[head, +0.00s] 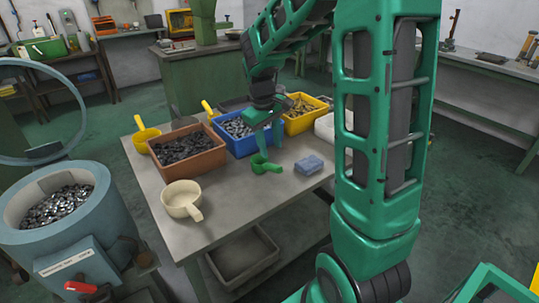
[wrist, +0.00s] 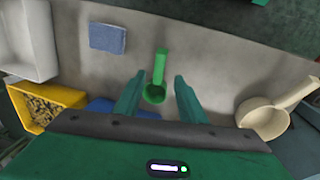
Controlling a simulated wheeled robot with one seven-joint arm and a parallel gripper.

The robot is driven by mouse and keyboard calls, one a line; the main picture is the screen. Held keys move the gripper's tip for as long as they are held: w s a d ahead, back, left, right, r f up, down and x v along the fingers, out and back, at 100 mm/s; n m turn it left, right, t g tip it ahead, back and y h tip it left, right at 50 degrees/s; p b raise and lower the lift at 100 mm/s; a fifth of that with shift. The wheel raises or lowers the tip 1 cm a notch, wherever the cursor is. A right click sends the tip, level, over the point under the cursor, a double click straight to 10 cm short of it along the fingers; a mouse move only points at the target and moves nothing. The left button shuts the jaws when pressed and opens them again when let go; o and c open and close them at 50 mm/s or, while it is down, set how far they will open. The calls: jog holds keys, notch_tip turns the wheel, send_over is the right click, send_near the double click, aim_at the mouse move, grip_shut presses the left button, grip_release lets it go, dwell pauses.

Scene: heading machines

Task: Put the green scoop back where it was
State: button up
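The green scoop (head: 265,165) lies on the grey table in front of the blue bin (head: 238,136). In the wrist view the green scoop (wrist: 157,76) shows between my two fingers, its handle pointing away from the gripper body. My gripper (head: 266,143) is over the table, just above and behind the scoop in the head view. In the wrist view my gripper (wrist: 159,75) has its fingers spread with a gap on both sides of the scoop. I cannot tell how far above the scoop the fingertips are.
A blue folded cloth (head: 308,165) lies right of the scoop. A cream scoop (head: 182,200) lies at the table's front left. A brown bin (head: 188,153) of dark parts, a yellow bin (head: 304,117) and a yellow scoop (head: 144,136) stand behind. A blue drum (head: 103,210) is left.

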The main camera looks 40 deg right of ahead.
jog(key=s+r+m+y, duration=0.1)
jog(key=s+r+m, duration=0.1)
jog(key=s, duration=1.2)
jog(key=s+a+r+m+y, duration=0.1)
jog(key=s+m, duration=0.4)
jog(key=s, duration=0.9)
jog(key=shift+s+r+m, duration=0.15)
jog(key=shift+r+m, duration=0.15)
jog(key=shift+r, duration=0.15)
